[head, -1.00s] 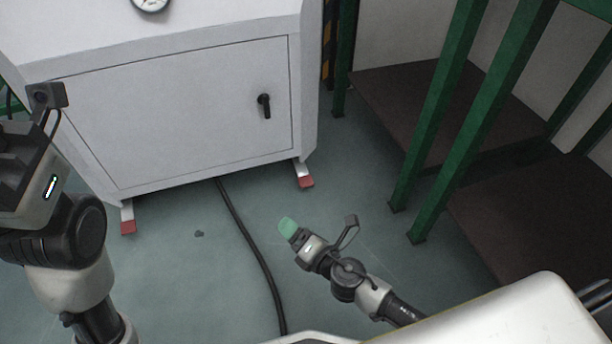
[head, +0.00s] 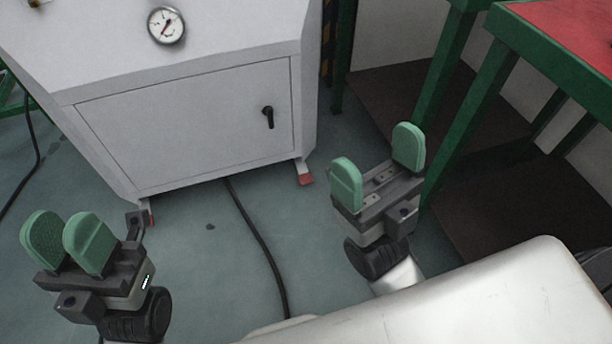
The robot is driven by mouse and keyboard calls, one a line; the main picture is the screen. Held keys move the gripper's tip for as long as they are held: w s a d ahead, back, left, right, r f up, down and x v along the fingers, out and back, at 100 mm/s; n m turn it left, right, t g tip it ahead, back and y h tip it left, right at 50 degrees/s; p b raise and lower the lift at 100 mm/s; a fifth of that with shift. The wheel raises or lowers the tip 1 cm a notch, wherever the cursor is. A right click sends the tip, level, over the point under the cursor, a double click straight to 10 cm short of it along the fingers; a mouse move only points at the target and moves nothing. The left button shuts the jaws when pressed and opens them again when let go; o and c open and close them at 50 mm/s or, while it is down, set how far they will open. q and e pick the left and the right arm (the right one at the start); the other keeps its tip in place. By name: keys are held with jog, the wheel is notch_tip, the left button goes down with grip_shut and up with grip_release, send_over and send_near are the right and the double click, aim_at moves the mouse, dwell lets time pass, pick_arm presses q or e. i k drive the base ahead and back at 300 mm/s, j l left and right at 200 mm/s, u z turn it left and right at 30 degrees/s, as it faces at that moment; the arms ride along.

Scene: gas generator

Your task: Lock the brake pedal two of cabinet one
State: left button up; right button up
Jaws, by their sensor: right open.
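The white cabinet (head: 190,125) stands ahead with two red-tipped pedals at its foot. The right pedal (head: 306,179) sticks out on a light bracket below the front right corner. The left pedal (head: 152,218) shows only as a sliver, mostly hidden behind my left gripper. My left gripper (head: 66,243) is at the lower left, fingers up, with a small gap between its green pads and nothing seen in it. My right gripper (head: 377,166) is raised right of the cabinet, wide open and empty, apart from the right pedal in the picture.
A black cable (head: 255,235) runs over the floor from under the cabinet. A green-framed table with a red top (head: 570,35) and dark lower shelves stands at the right. The cabinet has a gauge (head: 166,26) and a black door handle (head: 268,117).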

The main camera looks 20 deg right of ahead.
aim_at(305, 177)
jog(key=i+j+z, duration=0.3)
jog(key=i, duration=0.3)
jog(key=i+j+z, duration=0.3)
jog(key=i, duration=0.25)
jog(key=k, duration=0.2)
jog(key=i, duration=0.2)
